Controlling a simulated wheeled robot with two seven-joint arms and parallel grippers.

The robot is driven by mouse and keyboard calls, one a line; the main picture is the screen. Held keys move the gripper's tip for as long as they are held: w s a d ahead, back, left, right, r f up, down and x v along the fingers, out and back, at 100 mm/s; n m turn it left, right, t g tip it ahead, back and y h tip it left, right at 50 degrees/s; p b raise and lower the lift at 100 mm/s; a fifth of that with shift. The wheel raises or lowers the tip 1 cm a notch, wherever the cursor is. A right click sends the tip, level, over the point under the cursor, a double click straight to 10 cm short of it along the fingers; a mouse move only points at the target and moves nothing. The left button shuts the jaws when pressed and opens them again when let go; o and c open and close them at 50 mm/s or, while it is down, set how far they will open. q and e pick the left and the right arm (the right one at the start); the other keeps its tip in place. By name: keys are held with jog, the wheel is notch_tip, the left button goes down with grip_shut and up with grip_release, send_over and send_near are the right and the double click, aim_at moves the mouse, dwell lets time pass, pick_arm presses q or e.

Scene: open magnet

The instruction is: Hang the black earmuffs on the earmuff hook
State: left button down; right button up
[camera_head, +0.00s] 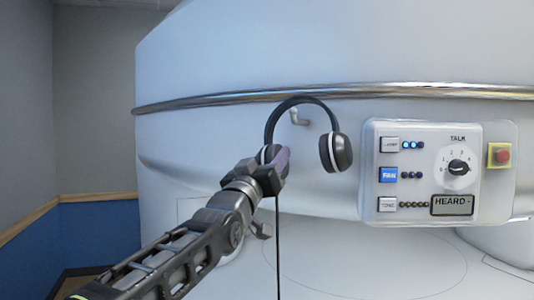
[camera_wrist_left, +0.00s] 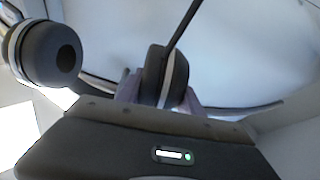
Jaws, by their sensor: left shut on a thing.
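The black earmuffs (camera_head: 336,151) are held up in front of the white magnet housing, headband arched on top and a thin cable hanging down. My left gripper (camera_head: 279,163) is shut on the left ear cup. The right ear cup hangs free. In the left wrist view the held cup (camera_wrist_left: 166,76) sits between the fingers, and the other cup (camera_wrist_left: 48,55) is at upper left. The grey earmuff hook (camera_head: 299,117) sticks out of the housing and appears inside the headband's arch, below its top. I cannot tell the depth between band and hook. My right gripper is not in view.
A control panel (camera_head: 438,171) with buttons, a dial and a red knob is on the housing, right of the earmuffs. A metal rail (camera_head: 200,101) runs across the housing above the hook. A blue and grey wall (camera_head: 97,232) stands at the left.

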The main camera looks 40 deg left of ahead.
pick_arm(q)
jog(key=shift+w+f+b, duration=0.25)
jog(key=shift+f+b, duration=0.05)
jog(key=shift+f, duration=0.2)
jog(key=shift+w+f+b, duration=0.2)
jog(key=shift+f+b, duration=0.1)
jog(key=shift+f, duration=0.15)
jog(key=shift+f+b, duration=0.55)
jog(key=shift+b, duration=0.1)
jog(key=shift+w, duration=0.1)
jog(key=c, duration=0.7)
grip_release()
jog(key=shift+f, duration=0.1)
